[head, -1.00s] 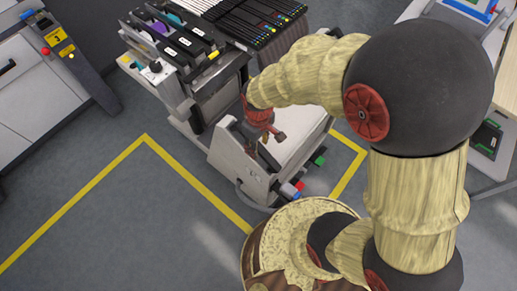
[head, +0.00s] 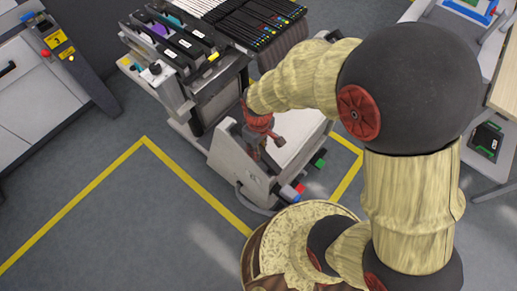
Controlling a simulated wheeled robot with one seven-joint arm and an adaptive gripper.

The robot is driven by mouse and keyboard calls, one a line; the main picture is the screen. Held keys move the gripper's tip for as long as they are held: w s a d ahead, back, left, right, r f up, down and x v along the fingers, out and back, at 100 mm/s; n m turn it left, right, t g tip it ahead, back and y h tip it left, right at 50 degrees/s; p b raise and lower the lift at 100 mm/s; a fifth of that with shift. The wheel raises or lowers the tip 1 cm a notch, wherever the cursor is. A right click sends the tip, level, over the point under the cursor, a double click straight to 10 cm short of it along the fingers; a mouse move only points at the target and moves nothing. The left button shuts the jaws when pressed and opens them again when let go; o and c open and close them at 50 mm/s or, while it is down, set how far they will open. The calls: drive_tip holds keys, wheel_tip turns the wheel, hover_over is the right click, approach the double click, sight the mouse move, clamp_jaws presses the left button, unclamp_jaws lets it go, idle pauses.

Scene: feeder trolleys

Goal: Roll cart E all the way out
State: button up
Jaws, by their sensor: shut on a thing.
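A feeder trolley (head: 222,143), whose letter I cannot read, stands at the top middle of the head view. It carries black feeders (head: 240,22) and labelled reels on top, with a grey lower body at its near end. My gripper (head: 262,143) is red and sits at the trolley's near end, by the grey upright. It is shut on a part of the trolley there, probably its handle. The fingertips and the gripped part are mostly hidden. My arm covers some of the trolley's right side.
Yellow floor lines (head: 145,138) run around the trolley's near end. A grey machine with a slanted post (head: 75,65) stands at the left. A table (head: 497,110) with a dark box stands at the right. The floor at the lower left is clear.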

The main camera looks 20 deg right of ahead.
sight(266, 156)
clamp_jaws()
drive_tip(key=shift+d, duration=0.1)
idle(0.5)
drive_tip(key=shift+s+d+p, duration=0.25)
drive_tip(key=shift+s+p, duration=0.1)
drive_tip(key=shift+s, duration=0.2)
drive_tip(key=shift+s+d+p, duration=0.25)
drive_tip(key=shift+s+p, duration=0.1)
drive_tip(key=shift+s, duration=0.15)
drive_tip(key=shift+s+d+f, duration=0.1)
drive_tip(key=shift+s+d, duration=0.3)
drive_tip(key=shift+s, duration=0.1)
drive_tip(key=shift+o, duration=2)
unclamp_jaws()
drive_tip(key=o, duration=0.4)
drive_tip(key=shift+w+a, duration=0.1)
drive_tip(key=shift+w, duration=0.15)
wheel_tip(266, 156, up, 12)
drive_tip(key=shift+r, duration=0.1)
